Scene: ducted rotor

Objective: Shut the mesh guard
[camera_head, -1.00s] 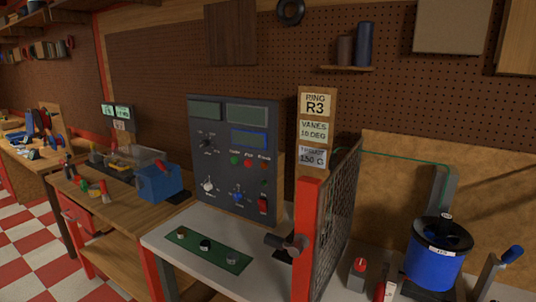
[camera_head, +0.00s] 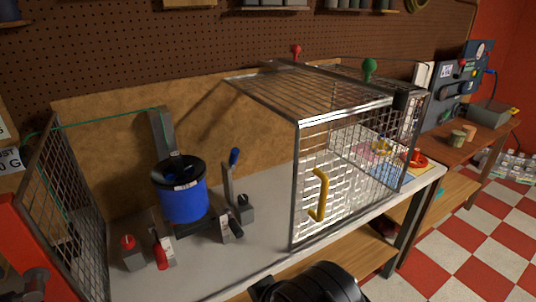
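The mesh guard (camera_head: 312,175) is a wire cage with a grey metal frame, standing on the right part of the grey bench. A yellow handle (camera_head: 319,196) is on its near face. The blue ducted rotor (camera_head: 182,192) with a black top ring stands uncovered on the bench, left of the cage and clearly apart from it. A fixed-looking mesh panel (camera_head: 70,205) stands at the left behind a red post. A black rounded part, likely of my arm, shows at the bottom edge; my gripper's fingers are not in view.
Between rotor and cage stand a blue-tipped lever (camera_head: 232,165) and a small grey block (camera_head: 243,209). A red-knobbed block (camera_head: 130,252) and a red-handled clamp (camera_head: 161,252) stand in front of the rotor. A green-knobbed pin (camera_head: 369,70) rises at the cage top. Open checkered floor (camera_head: 455,262) lies to the right.

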